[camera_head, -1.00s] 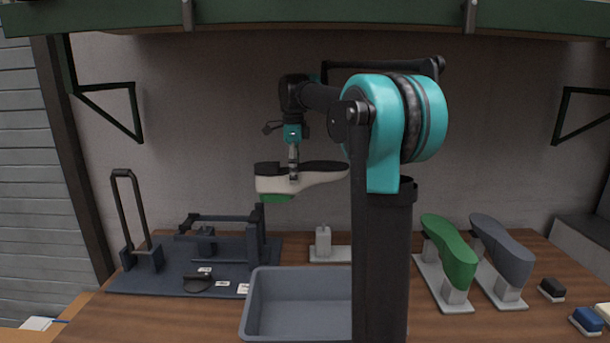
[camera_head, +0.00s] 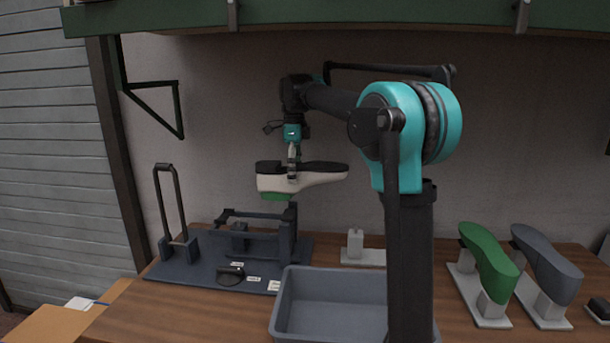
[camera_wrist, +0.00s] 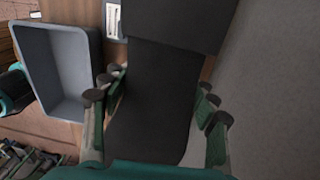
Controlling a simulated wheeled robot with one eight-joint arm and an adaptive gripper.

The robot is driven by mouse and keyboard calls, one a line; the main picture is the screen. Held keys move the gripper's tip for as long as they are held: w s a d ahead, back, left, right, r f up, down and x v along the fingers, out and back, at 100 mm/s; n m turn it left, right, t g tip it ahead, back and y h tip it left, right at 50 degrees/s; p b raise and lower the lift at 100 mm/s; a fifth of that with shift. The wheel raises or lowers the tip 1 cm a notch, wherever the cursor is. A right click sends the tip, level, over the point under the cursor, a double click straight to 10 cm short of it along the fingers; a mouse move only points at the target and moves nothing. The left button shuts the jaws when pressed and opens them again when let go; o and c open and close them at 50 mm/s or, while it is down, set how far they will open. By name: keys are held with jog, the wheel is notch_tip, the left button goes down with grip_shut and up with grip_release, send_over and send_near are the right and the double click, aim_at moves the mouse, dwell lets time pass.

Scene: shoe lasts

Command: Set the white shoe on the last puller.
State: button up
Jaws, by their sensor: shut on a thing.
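The white shoe (camera_head: 310,180) hangs in the air in the head view, with its dark sole up and its toe to the right. A green piece (camera_head: 275,197) shows below its heel end. My gripper (camera_head: 291,172) is shut on the shoe's middle from above. The wrist view shows the dark sole (camera_wrist: 155,90) between my gripper's fingers (camera_wrist: 157,108). The dark last puller (camera_head: 287,240) stands on the table at left, with bars, posts and a tall loop handle (camera_head: 170,205). The shoe is above the puller's right end in the picture, apart from it.
A grey bin (camera_head: 330,300) stands in front, right of the puller; the wrist view also shows it (camera_wrist: 58,75). Behind it is a small empty stand (camera_head: 356,245). A green last (camera_head: 488,262) and a grey last (camera_head: 547,265) stand at right. A green beam (camera_head: 370,18) runs overhead.

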jog(key=shift+w+a, duration=0.3)
jog(key=shift+a, duration=1.75)
jog(key=shift+w+a, duration=0.35)
jog(key=shift+a, duration=1.65)
jog(key=shift+w+a, duration=0.3)
jog(key=shift+a, duration=1.75)
jog(key=shift+r, duration=0.15)
jog(key=shift+f, duration=2.85)
jog(key=shift+t, duration=0.5)
